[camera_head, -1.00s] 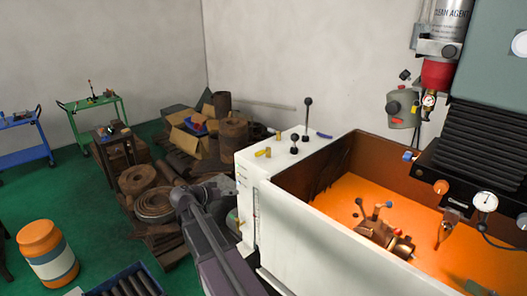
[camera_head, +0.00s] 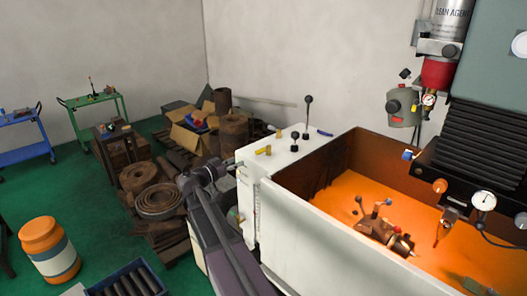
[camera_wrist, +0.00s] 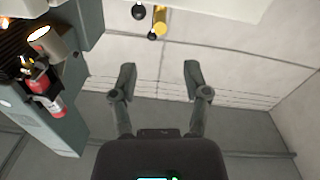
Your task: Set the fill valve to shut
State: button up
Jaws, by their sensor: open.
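I cannot tell which handle is the fill valve. A blue handle (camera_head: 324,133) lies at the back of the same top. In the wrist view a yellow handle (camera_wrist: 160,20) shows at the top, beyond the fingertips. My gripper (camera_wrist: 159,75) is open and empty, its two fingers apart and touching nothing visible. In the head view my arm reaches up to the tank's left side; the fingers are not clear there.
Black-knobbed levers, one tall (camera_head: 308,102) and one short (camera_head: 294,136), stand beside the handles. The tank holds an orange bed with a chuck device (camera_head: 385,230). Pipes and scrap (camera_head: 155,200) crowd the floor left of the tank.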

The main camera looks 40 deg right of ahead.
aim_at(266, 149)
jog(key=d, duration=1.3)
jog(key=shift+w+d, duration=0.3)
grip_shut()
